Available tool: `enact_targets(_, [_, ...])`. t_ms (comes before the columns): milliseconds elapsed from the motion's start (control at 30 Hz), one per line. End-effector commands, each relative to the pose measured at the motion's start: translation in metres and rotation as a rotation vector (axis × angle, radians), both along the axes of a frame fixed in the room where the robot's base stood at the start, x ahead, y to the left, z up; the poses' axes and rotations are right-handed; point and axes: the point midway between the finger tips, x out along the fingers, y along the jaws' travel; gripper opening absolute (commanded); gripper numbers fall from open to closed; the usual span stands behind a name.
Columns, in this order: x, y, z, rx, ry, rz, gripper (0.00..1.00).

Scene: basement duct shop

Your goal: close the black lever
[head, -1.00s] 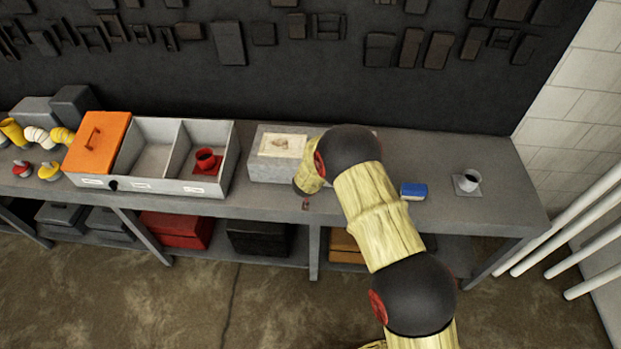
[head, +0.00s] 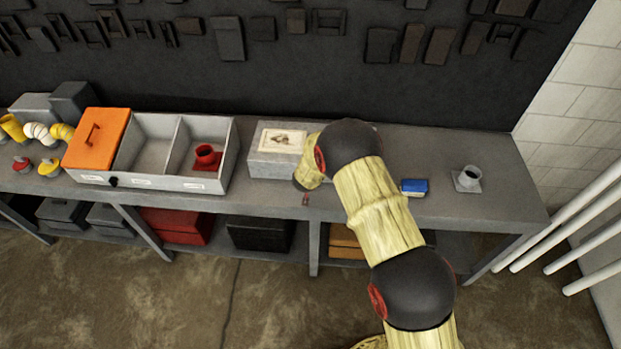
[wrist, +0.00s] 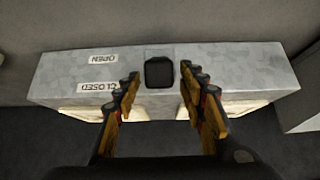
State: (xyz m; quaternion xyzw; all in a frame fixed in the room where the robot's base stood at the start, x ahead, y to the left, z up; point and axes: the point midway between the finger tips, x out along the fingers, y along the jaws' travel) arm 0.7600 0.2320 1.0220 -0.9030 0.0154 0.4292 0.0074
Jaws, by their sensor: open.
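The black lever (wrist: 160,72) shows in the wrist view as a dark, rounded square block on the face of a grey metal box (wrist: 235,70). Labels reading OPEN (wrist: 103,58) and CLOSED (wrist: 97,87) sit to its left, upside down in this picture. The lever lies about level with the gap between them. My gripper (wrist: 160,82) is open, with one finger on each side of the lever and a visible gap on both sides; I cannot tell whether it touches. In the head view the grey box (head: 262,166) stands on the bench, and my arm hides the lever and gripper.
An orange-lidded divided bin (head: 205,184) holding a red fitting (head: 207,156) stands left of the box. A blue block (head: 414,187) and a grey cup-like fitting (head: 468,178) lie to the right. White pipes (head: 560,225) lean at far right.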

Motion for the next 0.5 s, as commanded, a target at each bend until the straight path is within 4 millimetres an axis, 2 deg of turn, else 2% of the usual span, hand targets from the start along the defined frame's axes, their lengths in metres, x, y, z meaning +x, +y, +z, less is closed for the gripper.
enact_targets(267, [-0.008, 0.001, 0.01, 0.0, 0.0, 0.0, 0.41])
enact_targets(500, [-0.035, 0.002, 0.044, 0.001, 0.0, 0.001, 0.41])
